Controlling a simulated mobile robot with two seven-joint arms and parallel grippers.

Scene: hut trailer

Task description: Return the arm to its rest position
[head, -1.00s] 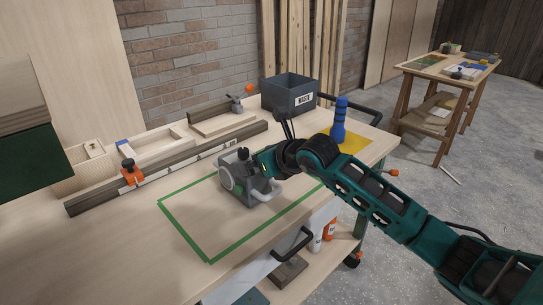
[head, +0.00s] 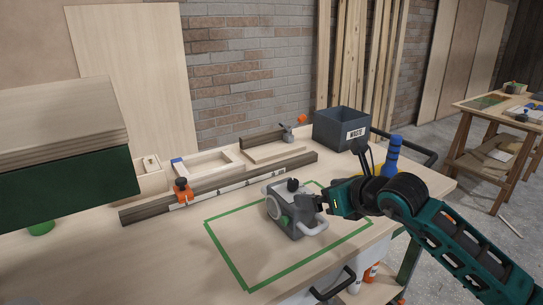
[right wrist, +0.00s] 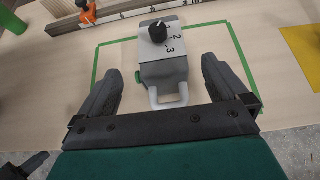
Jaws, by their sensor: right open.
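A grey tool with a black knob and a light handle (head: 284,211) stands on the workbench (head: 150,262), inside a green taped outline (head: 228,262). In the right wrist view the tool (right wrist: 163,72) shows a number scale beside its knob, with its handle towards me. My right gripper (head: 326,203) is just right of the tool in the head view. In the right wrist view its two fingers (right wrist: 158,66) are spread wide and empty, with the tool beyond and between them.
A long fence with an orange clamp (head: 182,190) runs behind the outline. A waste bin (head: 341,130), a blue bottle-like object (head: 393,155) and a yellow patch (right wrist: 301,48) are at the bench's right. A wood-topped dark green block (head: 65,180) fills the near left.

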